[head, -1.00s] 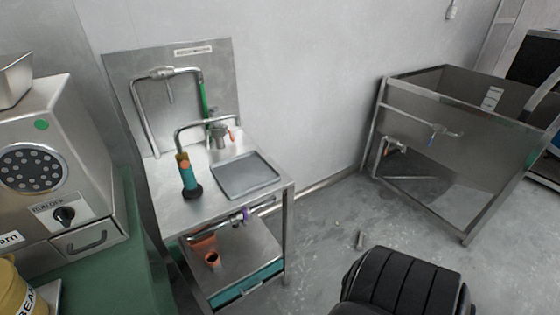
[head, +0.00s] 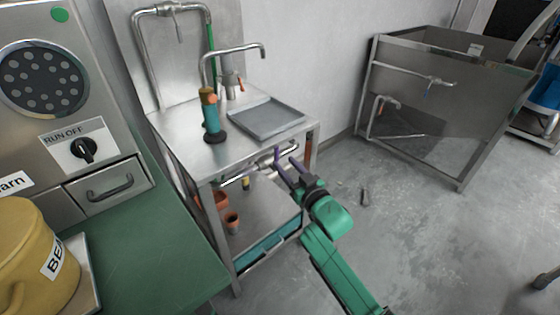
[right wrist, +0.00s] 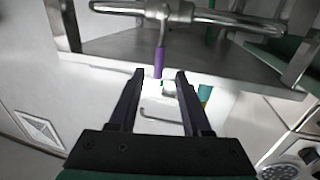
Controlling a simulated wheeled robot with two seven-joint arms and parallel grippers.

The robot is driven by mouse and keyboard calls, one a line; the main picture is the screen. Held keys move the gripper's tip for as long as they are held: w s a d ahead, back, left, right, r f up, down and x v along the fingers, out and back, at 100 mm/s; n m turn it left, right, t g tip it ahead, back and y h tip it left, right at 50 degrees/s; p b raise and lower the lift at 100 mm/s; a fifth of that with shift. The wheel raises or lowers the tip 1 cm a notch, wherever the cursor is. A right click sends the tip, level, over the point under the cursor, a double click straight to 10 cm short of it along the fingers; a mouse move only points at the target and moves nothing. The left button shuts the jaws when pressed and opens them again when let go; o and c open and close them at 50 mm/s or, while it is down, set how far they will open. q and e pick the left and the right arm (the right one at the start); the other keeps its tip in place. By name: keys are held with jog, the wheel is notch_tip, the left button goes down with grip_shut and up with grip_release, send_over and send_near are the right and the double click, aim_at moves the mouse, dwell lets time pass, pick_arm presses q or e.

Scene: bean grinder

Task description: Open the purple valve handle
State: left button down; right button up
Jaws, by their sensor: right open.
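The purple valve handle (right wrist: 158,62) hangs from a metal pipe (right wrist: 190,13) in the right wrist view. Its free end lies between the two fingertips in the picture, with gaps on both sides. My right gripper (right wrist: 159,73) is open and holds nothing. In the head view my right gripper (head: 287,162) is at the pipe under the front edge of the steel sink table (head: 170,125). There its dark fingers cover the handle's area, so I cannot pick out the handle clearly. My left gripper is not in view.
A grey tray (head: 266,118) and a teal-and-orange tool (head: 211,115) are on the table top. Orange cups (head: 232,219) stand on the lower shelf. A grinder (head: 85,150) and yellow bean container (head: 30,255) are at left. Floor at right is mostly clear.

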aim_at(278, 155)
jog(key=x, duration=0.3)
jog(key=shift+w+d+f, duration=0.1)
jog(key=shift+w+f, duration=0.05)
jog(key=shift+w, duration=0.1)
jog(key=shift+w+a, duration=0.35)
jog(key=shift+w, duration=0.05)
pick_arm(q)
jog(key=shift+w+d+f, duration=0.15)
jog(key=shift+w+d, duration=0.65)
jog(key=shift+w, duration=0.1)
pick_arm(e)
jog(key=shift+d, duration=0.1)
grip_shut()
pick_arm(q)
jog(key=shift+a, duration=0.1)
